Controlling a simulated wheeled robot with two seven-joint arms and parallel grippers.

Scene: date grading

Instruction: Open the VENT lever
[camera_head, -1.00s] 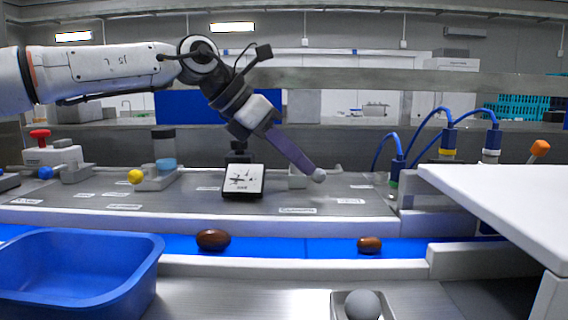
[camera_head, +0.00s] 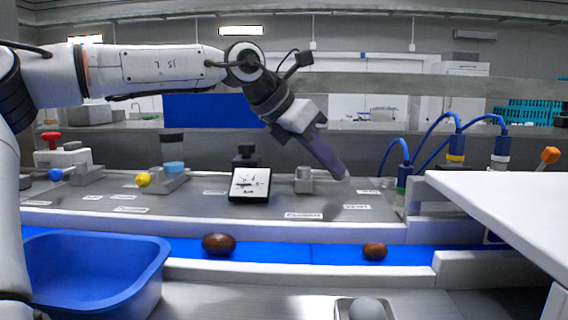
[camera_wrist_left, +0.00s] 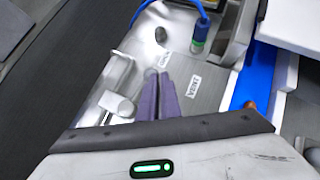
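My left gripper's purple fingers (camera_wrist_left: 158,82) lie side by side, closed, pointing down at the knob. They appear to touch it, but a grip on it cannot be made out. My right gripper is not in view.
Levers with yellow (camera_head: 143,180) and blue (camera_head: 55,174) knobs stand left on the panel. A dial gauge (camera_head: 250,184) stands near my arm. Blue cables (camera_head: 432,125) and a white table (camera_head: 500,205) are at right. A blue bin (camera_head: 95,270) and brown dates (camera_head: 219,244) lie in front.

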